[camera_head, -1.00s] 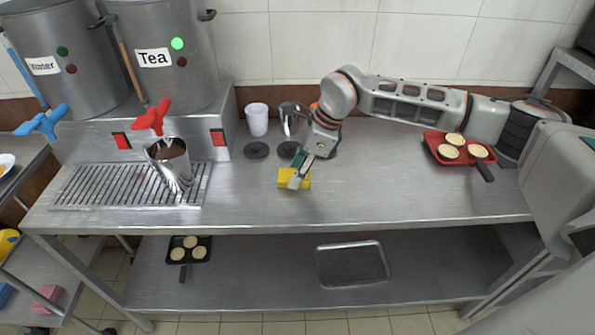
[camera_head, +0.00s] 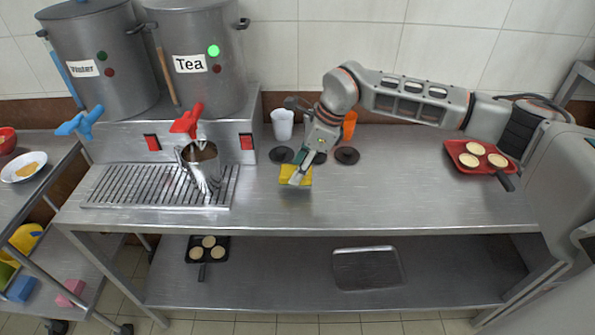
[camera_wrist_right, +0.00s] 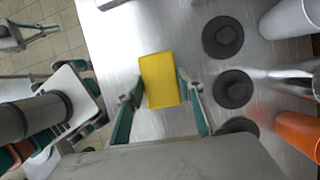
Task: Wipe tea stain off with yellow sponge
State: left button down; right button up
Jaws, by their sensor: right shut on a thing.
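The yellow sponge (camera_head: 290,176) is between the fingers of my right gripper (camera_head: 297,178), which is shut on it at the counter's middle. The right wrist view shows the sponge (camera_wrist_right: 160,80) squeezed between both fingers; I cannot tell whether it touches the counter. I make out no tea stain on the visible counter (camera_head: 370,195); any mark under the sponge is hidden. The pot labelled Tea (camera_head: 205,90) has a red tap (camera_head: 187,120), with a steel jug (camera_head: 204,168) of brown liquid below. What seems my left gripper (camera_wrist_right: 75,95) shows only in the wrist view, its jaws unclear.
The drip tray (camera_head: 150,187) lies left of the sponge. Dark round discs (camera_head: 347,156), a white cup (camera_head: 283,124) and an orange cup (camera_head: 349,125) stand behind it. A red tray (camera_head: 460,150) is at right. The front counter is clear.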

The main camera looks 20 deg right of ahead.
jog(key=shift+r, duration=0.65)
notch_tip(320, 180, up, 2)
jog(key=shift+w+r+p, duration=0.1)
jog(key=shift+r+p, duration=0.05)
jog(key=shift+p, duration=0.8)
jog(key=shift+r, duration=0.3)
jog(key=shift+r+p, duration=0.35)
jog(key=shift+p, duration=0.1)
pick_arm(q)
jog(key=shift+s+a+r+y, duration=0.2)
jog(key=shift+s+a+y, duration=0.2)
jog(key=shift+s+a, duration=0.5)
jog(key=shift+w+d+r, duration=0.1)
jog(key=shift+d+r, duration=0.1)
